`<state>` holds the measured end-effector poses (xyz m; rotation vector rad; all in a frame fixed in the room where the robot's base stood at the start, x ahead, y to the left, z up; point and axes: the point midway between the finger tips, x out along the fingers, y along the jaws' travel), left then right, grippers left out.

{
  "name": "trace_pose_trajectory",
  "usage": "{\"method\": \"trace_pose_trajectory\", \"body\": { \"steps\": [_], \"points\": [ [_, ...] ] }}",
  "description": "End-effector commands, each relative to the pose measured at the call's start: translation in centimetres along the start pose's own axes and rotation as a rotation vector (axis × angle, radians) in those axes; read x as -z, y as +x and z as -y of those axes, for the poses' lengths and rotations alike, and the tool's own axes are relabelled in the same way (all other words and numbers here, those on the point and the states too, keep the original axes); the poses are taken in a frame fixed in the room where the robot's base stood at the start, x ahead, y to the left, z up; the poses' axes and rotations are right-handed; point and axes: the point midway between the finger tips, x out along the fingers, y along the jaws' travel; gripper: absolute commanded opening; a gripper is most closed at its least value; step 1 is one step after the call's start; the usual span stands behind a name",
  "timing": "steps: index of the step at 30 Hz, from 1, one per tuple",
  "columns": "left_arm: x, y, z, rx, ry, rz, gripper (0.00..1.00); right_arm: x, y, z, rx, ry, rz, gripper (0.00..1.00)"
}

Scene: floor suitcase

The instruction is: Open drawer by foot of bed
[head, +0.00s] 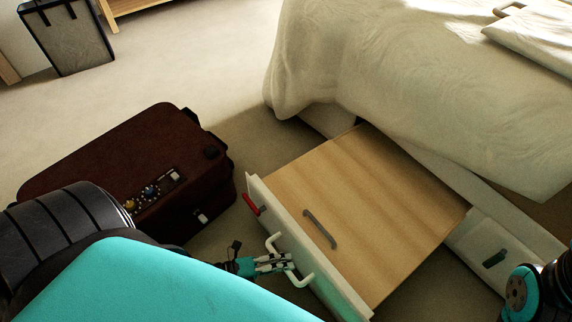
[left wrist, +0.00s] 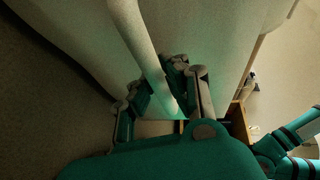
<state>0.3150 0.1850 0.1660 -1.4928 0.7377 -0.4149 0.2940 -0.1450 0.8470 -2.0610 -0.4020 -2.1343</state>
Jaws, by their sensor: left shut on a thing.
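The drawer (head: 375,210) at the foot of the bed stands well out from the bed frame, with its light wood surface showing. Its white front panel (head: 300,246) faces lower left and carries a pale bar handle (head: 301,281). My left gripper (head: 274,263) is shut on this handle. In the left wrist view, the fingers (left wrist: 165,95) close around the pale bar (left wrist: 150,55) close to the camera. Part of my right arm shows at the lower right edge of the head view, but its gripper is not seen.
A dark brown suitcase (head: 150,160) lies left of the drawer, close to its front. A grey handle-shaped item (head: 320,229) and a red item (head: 250,204) are at the drawer. The bed (head: 410,90) stands behind. Carpet is clear at the upper left, before a grey bin (head: 70,40).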

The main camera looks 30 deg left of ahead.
Motion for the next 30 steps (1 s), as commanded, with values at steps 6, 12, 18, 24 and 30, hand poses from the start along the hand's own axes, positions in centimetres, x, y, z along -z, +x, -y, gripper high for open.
{"method": "trace_pose_trajectory", "body": {
  "steps": [6,12,18,24,30],
  "points": [
    [0.3,-0.7,-0.6,-0.014,-0.001,-0.003,0.0,-0.1,0.0,0.0,-0.001,0.0,0.002,0.0],
    [0.3,-0.7,-0.6,-0.015,-0.001,-0.004,0.17,-0.1,0.0,-0.1,-0.005,0.0,0.001,0.0],
    [0.2,-0.5,-0.4,-0.01,-0.002,-0.003,0.38,-0.1,0.1,-0.1,-0.009,0.0,0.0,0.0],
    [0.2,-0.4,-0.3,-0.006,-0.002,-0.003,0.38,-0.1,0.0,-0.1,-0.01,0.0,0.004,0.0],
    [0.2,-2.0,-0.3,-0.008,-0.003,-0.003,0.38,-0.1,0.0,-0.1,-0.007,0.0,0.004,0.0]
  ]
}}
